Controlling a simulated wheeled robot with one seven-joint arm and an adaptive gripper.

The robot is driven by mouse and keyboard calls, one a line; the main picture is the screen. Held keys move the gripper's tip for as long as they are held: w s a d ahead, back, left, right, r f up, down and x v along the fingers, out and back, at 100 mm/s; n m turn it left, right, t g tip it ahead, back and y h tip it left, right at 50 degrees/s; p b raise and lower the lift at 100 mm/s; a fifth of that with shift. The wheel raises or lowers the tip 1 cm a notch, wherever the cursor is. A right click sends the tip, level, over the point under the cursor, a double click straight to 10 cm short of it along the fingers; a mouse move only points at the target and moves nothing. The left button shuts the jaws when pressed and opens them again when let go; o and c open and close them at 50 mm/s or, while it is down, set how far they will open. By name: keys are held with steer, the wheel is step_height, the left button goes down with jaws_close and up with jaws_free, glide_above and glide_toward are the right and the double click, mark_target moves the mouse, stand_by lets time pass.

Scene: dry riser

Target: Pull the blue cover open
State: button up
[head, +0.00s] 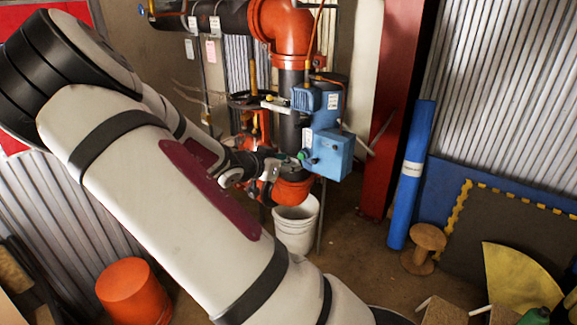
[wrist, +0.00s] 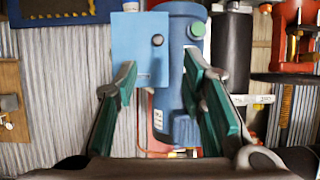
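In the head view the blue box (head: 333,153) hangs on the right side of the pipework. My gripper (wrist: 160,72) is open, its two green-padded fingers spread apart with nothing between them. The cover lies beyond the fingertips, and I see no contact. In the head view my gripper (head: 288,160) is at the left of the box, small and partly lost against the pipes.
A blue cylindrical body (wrist: 178,75) with a green button (wrist: 197,29) stands beside the cover. Orange pipe (head: 285,28) rises behind. A white bucket (head: 296,226) stands below. A blue roll (head: 411,175) leans at the right, near a wooden spool (head: 424,240). An orange bucket (head: 132,290) is at lower left.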

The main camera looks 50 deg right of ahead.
mark_target(313, 161)
steer(key=x, duration=0.4)
steer(key=b+x, duration=0.1)
steer(key=x, duration=0.4)
steer(key=b+x, duration=0.1)
steer(key=x, duration=0.3)
steer(key=shift+s+d+r, duration=0.1)
steer(key=shift+d+r, duration=0.1)
steer(key=shift+d, duration=0.25)
jaws_close()
